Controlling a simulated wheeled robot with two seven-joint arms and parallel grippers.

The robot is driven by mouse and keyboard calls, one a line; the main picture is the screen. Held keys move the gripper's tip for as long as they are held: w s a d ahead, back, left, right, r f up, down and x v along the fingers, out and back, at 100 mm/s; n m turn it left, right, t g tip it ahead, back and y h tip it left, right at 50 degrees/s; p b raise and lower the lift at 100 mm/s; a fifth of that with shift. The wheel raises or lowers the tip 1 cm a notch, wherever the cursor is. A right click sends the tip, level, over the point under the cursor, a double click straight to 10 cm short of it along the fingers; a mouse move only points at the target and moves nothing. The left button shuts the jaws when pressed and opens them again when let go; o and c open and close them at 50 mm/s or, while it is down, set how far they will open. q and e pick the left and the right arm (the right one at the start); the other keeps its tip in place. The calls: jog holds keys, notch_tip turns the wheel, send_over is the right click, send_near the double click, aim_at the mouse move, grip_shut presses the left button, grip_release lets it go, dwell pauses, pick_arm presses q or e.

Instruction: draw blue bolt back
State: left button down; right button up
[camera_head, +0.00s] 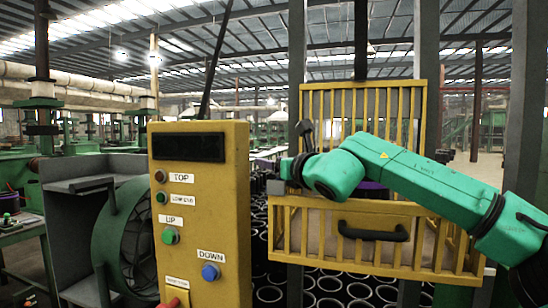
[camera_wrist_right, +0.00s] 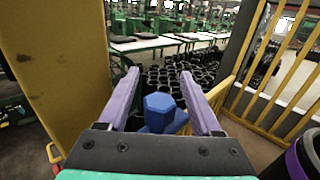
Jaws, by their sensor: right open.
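The blue bolt (camera_wrist_right: 160,112), with a faceted blue head, shows in the right wrist view. It sits between the two purple fingers of my right gripper (camera_wrist_right: 160,76). The fingers are spread, one on each side of the bolt, and I cannot tell whether either touches it. In the head view my right arm (camera_head: 395,178) reaches leftward over the yellow barred gate (camera_head: 415,208), with its hand end by the gate's left corner. The bolt cannot be made out there. My left gripper is not in view.
A yellow control panel (camera_head: 200,260) with TOP, UP and DOWN buttons stands just left of the gate. The gate has a black handle (camera_head: 373,232). Many black rubber sleeves (camera_head: 330,286) stand below and behind it. A grey post (camera_head: 425,40) rises behind the gate.

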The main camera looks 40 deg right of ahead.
grip_shut()
dwell(1.4)
